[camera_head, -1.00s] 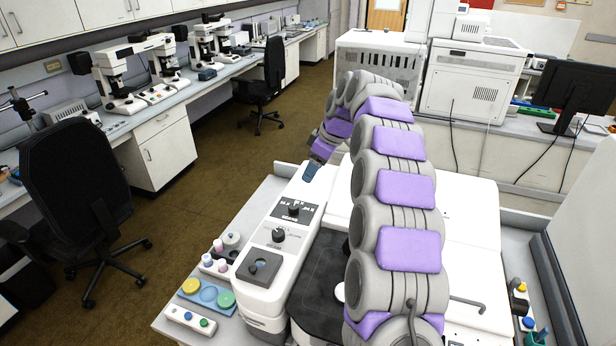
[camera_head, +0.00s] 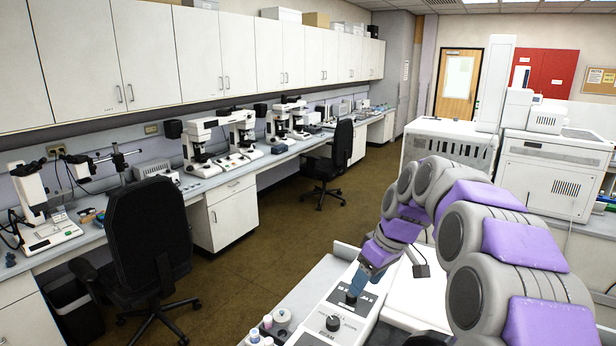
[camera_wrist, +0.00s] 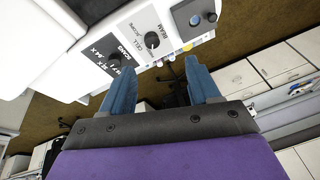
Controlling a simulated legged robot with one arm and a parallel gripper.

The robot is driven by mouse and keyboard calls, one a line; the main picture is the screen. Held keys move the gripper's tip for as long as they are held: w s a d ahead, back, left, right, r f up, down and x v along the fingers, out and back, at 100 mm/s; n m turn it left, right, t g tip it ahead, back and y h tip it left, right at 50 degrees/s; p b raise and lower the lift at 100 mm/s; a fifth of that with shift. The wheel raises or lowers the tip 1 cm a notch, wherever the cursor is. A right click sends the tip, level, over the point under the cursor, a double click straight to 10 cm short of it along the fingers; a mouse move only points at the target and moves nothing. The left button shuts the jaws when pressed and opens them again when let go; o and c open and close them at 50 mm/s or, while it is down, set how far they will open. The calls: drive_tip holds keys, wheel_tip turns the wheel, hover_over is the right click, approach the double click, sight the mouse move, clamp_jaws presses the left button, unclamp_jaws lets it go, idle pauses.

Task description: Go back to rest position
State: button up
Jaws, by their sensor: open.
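My gripper (camera_head: 357,283) hangs at the end of my purple and grey arm, in front of the white instrument panel (camera_head: 335,310) in the head view. In the wrist view my gripper (camera_wrist: 159,84) shows two blue fingers spread apart with nothing between them. The panel, with its dark knobs, also shows in the wrist view (camera_wrist: 170,28), beyond the fingertips. A gap to the panel cannot be measured, but no finger is seen holding a knob.
A bench with several microscopes (camera_head: 205,147) runs along the left wall under white cabinets (camera_head: 150,60). A black chair (camera_head: 147,235) stands at the left, another (camera_head: 337,160) farther back. Brown floor (camera_head: 265,265) is open between bench and instrument. Small bottles (camera_head: 268,322) stand beside the panel.

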drive_tip(key=s+f+m+g+h, duration=0.1)
drive_tip(key=s+f+m, duration=0.1)
drive_tip(key=s, duration=1.1)
drive_tip(key=s+f+m+g+h, duration=0.1)
drive_tip(key=s+f+m, duration=0.2)
drive_tip(key=s, duration=1)
drive_tip(key=s+f+m+g+h, duration=0.1)
drive_tip(key=s+f+m, duration=0.2)
drive_tip(key=s, duration=1)
drive_tip(key=shift+f, duration=0.45)
drive_tip(key=shift+s, duration=0.1)
